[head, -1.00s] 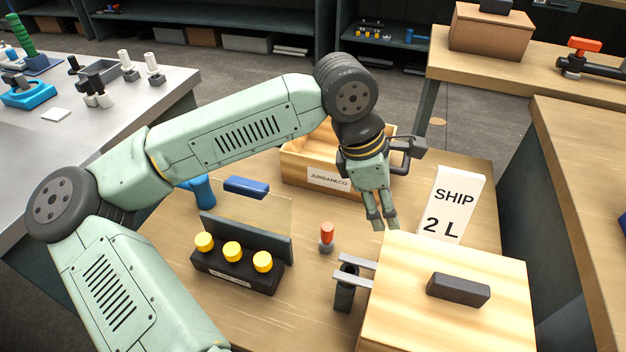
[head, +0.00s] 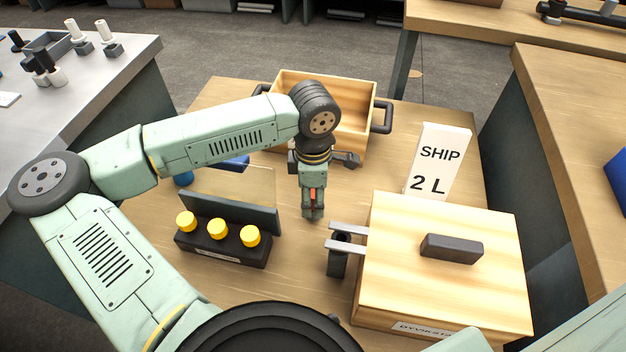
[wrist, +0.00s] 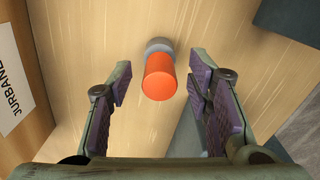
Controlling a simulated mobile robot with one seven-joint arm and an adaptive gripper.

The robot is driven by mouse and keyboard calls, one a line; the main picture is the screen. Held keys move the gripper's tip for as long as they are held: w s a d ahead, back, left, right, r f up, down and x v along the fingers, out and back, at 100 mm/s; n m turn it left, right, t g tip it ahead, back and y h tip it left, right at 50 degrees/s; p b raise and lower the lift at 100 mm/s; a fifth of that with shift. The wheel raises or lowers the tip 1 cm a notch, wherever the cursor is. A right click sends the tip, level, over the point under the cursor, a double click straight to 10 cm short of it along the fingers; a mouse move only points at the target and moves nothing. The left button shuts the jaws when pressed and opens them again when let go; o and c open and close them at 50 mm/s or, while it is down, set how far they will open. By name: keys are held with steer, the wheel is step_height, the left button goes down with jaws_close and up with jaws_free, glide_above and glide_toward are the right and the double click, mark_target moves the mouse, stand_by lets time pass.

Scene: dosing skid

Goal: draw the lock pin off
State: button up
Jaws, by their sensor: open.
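A small piece with an orange-red cylindrical top (wrist: 160,78) and a grey base stands on the wooden table. It looks like a pin or knob; I cannot tell for certain that it is the lock pin. My gripper (head: 313,214) points down at it, open, with one finger on each side in the wrist view, and gaps on both sides. In the head view the fingers mostly hide the piece. A dark post (head: 338,263) with two grey bars (head: 347,238) stands against the left side of the lidded wooden box (head: 440,270).
A black block with yellow knobs (head: 220,234) and a clear panel stands left of my gripper. An open wooden crate (head: 350,110) with dark handles is behind it. A white "SHIP 2 L" sign (head: 438,160) stands behind the lidded box. Some bare tabletop lies in front.

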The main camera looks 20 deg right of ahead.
steer(key=shift+f, duration=0.7)
steer(key=shift+c, duration=0.3)
jaws_close()
